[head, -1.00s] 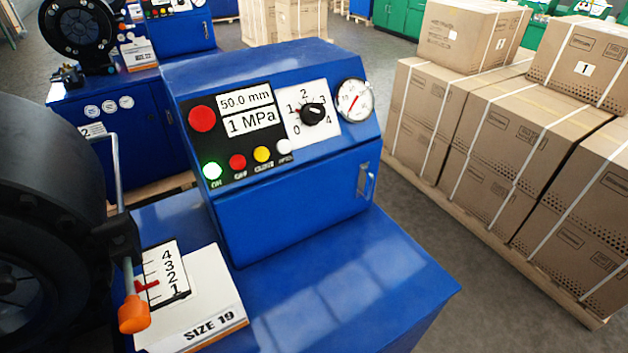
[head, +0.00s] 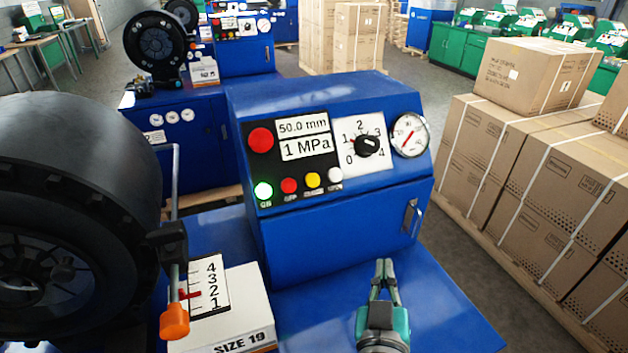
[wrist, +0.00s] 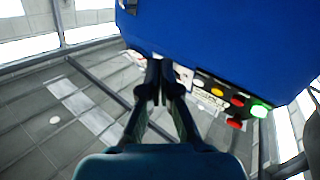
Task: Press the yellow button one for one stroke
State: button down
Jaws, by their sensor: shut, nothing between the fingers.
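The yellow button (head: 313,180) sits on the black panel of the blue control box, between a small red button (head: 289,185) and a white one (head: 335,174). It also shows in the wrist view (wrist: 217,92). The green button (head: 263,190) at the left end of the row is lit. My gripper (head: 384,264) is shut and empty, in front of the box's lower right part, below and right of the yellow button and apart from it. In the wrist view the fingertips (wrist: 161,70) are near the row's white end.
The displays (head: 304,138) read 50.0 mm and 1 MPa. A black dial (head: 367,146) and a gauge (head: 409,135) are to their right. A lever with an orange knob (head: 174,321) and a SIZE 19 box (head: 236,330) stand at left. Cartons (head: 500,165) stand at right.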

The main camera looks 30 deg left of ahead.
aim_at(312, 180)
jog(key=a+r, duration=0.4)
jog(key=r, duration=0.4)
jog(key=a+r+m, duration=0.1)
jog(key=a+r, duration=0.4)
jog(key=r, duration=0.2)
jog(key=shift+s+r+t, duration=0.35)
jog(key=shift+t, duration=0.05)
jog(key=shift+a, duration=0.15)
jog(key=w+a+f, duration=0.4)
jog(key=a+f, duration=0.1)
jog(key=shift+w+a, duration=0.25)
jog(key=shift+w, duration=0.15)
dwell(0.7)
jog(key=shift+w+a+f, duration=0.15)
jog(key=shift+w+a, duration=0.05)
jog(key=shift+a, duration=0.05)
